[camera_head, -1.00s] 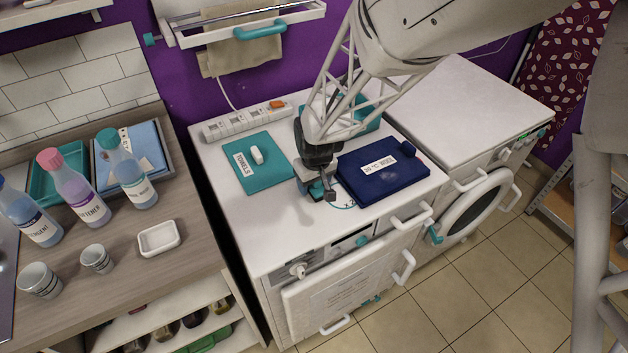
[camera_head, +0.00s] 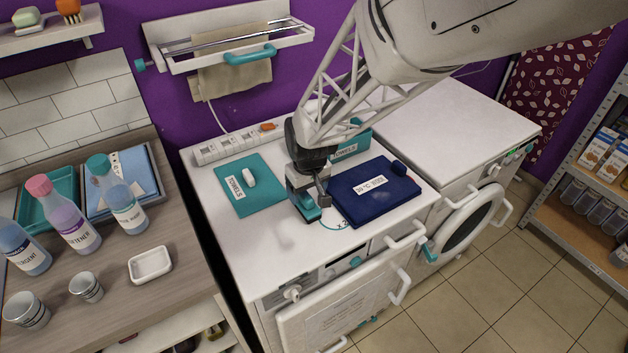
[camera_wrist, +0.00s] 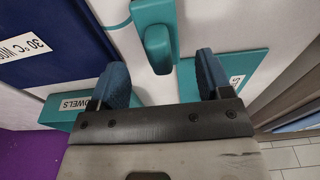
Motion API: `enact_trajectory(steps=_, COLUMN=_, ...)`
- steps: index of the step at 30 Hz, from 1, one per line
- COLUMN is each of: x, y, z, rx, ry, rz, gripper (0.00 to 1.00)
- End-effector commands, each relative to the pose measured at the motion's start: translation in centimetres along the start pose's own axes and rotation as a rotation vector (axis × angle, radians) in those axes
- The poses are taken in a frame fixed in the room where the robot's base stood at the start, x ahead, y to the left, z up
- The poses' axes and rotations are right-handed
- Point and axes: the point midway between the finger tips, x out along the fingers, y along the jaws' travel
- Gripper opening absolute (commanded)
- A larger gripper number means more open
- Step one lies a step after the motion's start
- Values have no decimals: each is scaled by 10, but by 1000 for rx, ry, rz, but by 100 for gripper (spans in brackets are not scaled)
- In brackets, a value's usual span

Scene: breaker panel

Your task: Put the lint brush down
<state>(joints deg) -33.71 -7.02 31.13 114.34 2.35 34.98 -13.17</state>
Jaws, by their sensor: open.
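The lint brush looks to be the teal piece with a rounded raised handle (camera_wrist: 157,45) in the wrist view. In the wrist view my gripper (camera_wrist: 162,75) is open. Its two blue fingers stand apart on either side, and the handle lies just beyond and between the fingertips. Whether the fingers touch it cannot be told. A printed teal circle (camera_head: 337,225) is partly hidden beside the gripper.
The dark blue wool pad (camera_head: 378,195) lies right of my gripper, close to it. A teal towels box (camera_head: 352,145) and a power strip (camera_head: 225,148) stand behind. The front-left top is clear.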

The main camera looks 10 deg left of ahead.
Motion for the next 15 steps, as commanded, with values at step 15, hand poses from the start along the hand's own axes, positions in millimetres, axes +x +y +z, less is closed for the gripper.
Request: enact_trajectory(steps=15, x=-60, y=0, z=0, rx=0, ry=0, rz=0, gripper=72)
